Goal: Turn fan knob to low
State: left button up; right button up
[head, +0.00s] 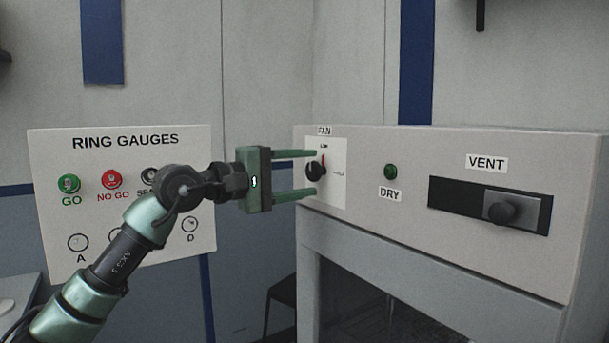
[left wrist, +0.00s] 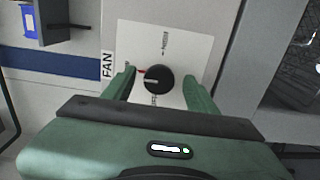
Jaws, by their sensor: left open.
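The fan knob (head: 314,171) is a round black knob with a red pointer on a white plate (head: 338,185) at the left end of the grey cabinet front. It also shows in the left wrist view (left wrist: 158,80), beside the label FAN. The small setting labels on the plate are too blurred to read surely. My left gripper (head: 312,173) is open, with one green finger on each side of the knob. In the left wrist view, gaps show between the knob and both fingers (left wrist: 160,88). My right gripper is not in view.
Right of the knob, the cabinet front (head: 400,230) carries a green DRY button (head: 390,171) and a VENT slider (head: 502,208). A RING GAUGES board (head: 120,145) hangs behind my left arm. Below the cabinet is an open space with a dark chair (head: 282,295).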

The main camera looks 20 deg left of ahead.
pick_arm(q)
jog(key=b+v, duration=0.2)
jog(key=v, duration=0.5)
jog(key=shift+a, duration=0.15)
jog(key=shift+s+f, duration=0.1)
jog(key=shift+s, duration=0.05)
